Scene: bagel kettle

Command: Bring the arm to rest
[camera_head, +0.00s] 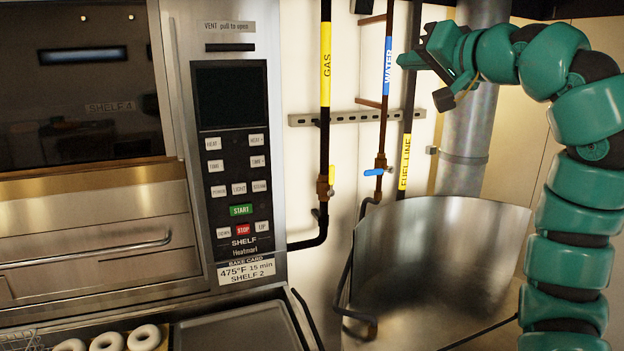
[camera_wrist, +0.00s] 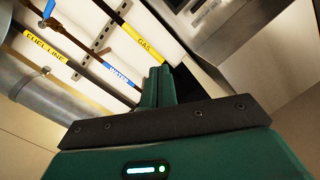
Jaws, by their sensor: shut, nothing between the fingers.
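My green arm rises at the right of the head view and bends over to the left at the top. My gripper (camera_head: 405,59) is shut and empty, held in the air in front of the wall pipes, pointing left. In the wrist view my gripper (camera_wrist: 160,75) shows its fingers together with nothing between them. The gripper appears near the blue WATER label (camera_head: 388,65) in the head view; I cannot tell the gap to the pipes.
An oven with a control panel (camera_head: 233,170) stands at left. Bagels (camera_head: 107,342) lie below it beside a grey tray (camera_head: 237,330). A large steel kettle (camera_head: 440,245) stands below my arm. A yellow GAS pipe (camera_head: 325,50) and a metal duct (camera_head: 466,140) run up the wall.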

